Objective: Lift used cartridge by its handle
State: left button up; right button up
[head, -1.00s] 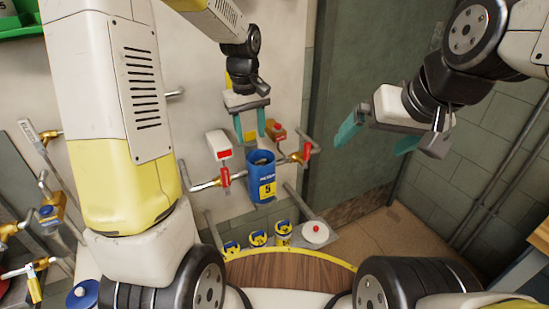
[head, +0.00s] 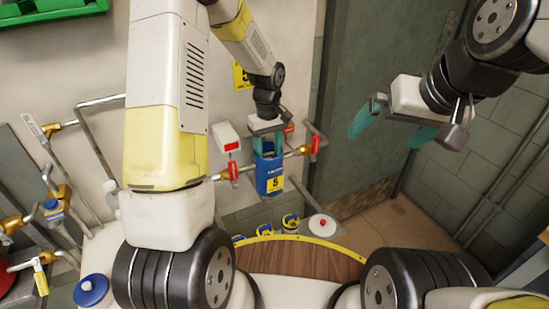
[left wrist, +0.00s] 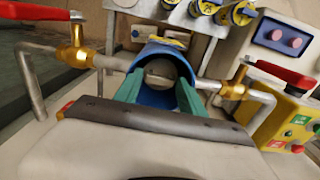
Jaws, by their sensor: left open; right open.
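The blue housing (head: 269,180), labelled 5, stands upright on the wall pipe between two red-handled valves. My left gripper (head: 268,147) is open and points down at the housing's top. In the left wrist view its teal fingers (left wrist: 158,98) are spread at the mouth of the housing (left wrist: 165,50). A greyish round shape, perhaps the used cartridge (left wrist: 160,74), shows between the fingers inside. Its handle cannot be made out, and I cannot tell whether the fingers touch it. My right gripper (head: 392,130) is open and empty, well to the right.
Red-handled valves flank the housing, one at left (head: 234,171) and one at right (head: 314,148). Below are several yellow-and-blue cartridges (head: 290,221) and a white lid with a red knob (head: 322,226). A curved wooden surface (head: 290,262) lies in front.

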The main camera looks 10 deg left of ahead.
pick_arm(q)
grip_shut()
dwell(1.4)
